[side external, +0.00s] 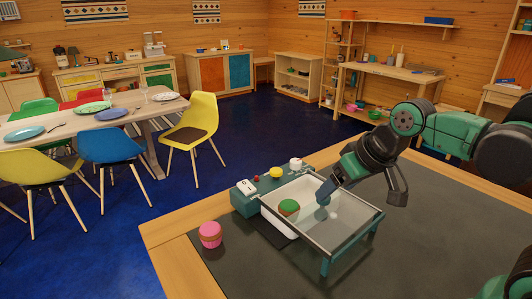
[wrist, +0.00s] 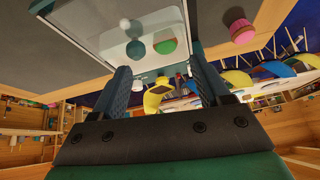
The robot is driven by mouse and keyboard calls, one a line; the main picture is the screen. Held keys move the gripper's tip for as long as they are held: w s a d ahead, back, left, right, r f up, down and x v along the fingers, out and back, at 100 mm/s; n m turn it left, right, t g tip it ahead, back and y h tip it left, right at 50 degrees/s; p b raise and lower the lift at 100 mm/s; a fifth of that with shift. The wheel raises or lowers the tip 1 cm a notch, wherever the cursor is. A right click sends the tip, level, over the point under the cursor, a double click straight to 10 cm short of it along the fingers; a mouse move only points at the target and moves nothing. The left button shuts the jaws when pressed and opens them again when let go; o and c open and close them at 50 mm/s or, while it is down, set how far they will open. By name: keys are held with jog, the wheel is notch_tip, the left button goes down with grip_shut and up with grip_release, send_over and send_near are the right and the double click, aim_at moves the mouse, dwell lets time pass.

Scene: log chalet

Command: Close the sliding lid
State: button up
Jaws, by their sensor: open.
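A green and brown cupcake (side external: 289,207) shows at the box's left part. My gripper (side external: 362,192) is open and empty above the lid's far right part, one finger pointing down over the pane. Whether it touches the pane is unclear. In the wrist view the lid (wrist: 105,28) is beyond the fingers (wrist: 163,82), with the cupcake (wrist: 166,45) near it.
A pink cupcake (side external: 210,235) stands on the mat left of the box. A teal block (side external: 244,205) with a white item (side external: 246,187) adjoins the box's left end. A yellow item (side external: 276,172) and a white cup (side external: 296,163) stand behind. The mat's right side is clear.

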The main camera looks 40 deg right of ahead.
aim_at(335, 209)
jog(key=w+d+m+g, duration=0.2)
jog(key=w+d+f+m+g+y, duration=0.1)
jog(key=w+d+m+g, duration=0.1)
jog(key=shift+w+d+f+m, duration=0.15)
jog(key=shift+w+d+m, duration=0.15)
jog(key=shift+w, duration=0.1)
jog(key=shift+w+d+f+g+y, duration=0.2)
jog(key=shift+d+f+g+y, duration=0.1)
jog(key=shift+f+g, duration=0.1)
jog(key=shift+w+a+f, duration=0.1)
jog(key=shift+a+f, duration=0.1)
jog(key=shift+f, duration=0.7)
jog(key=shift+w+a+f, duration=0.1)
jog(key=shift+a+f, duration=0.05)
jog(key=shift+f, duration=0.7)
jog(key=shift+w+a+f, duration=0.1)
jog(key=shift+a+f, duration=0.1)
jog(key=shift+f, duration=0.7)
grip_shut()
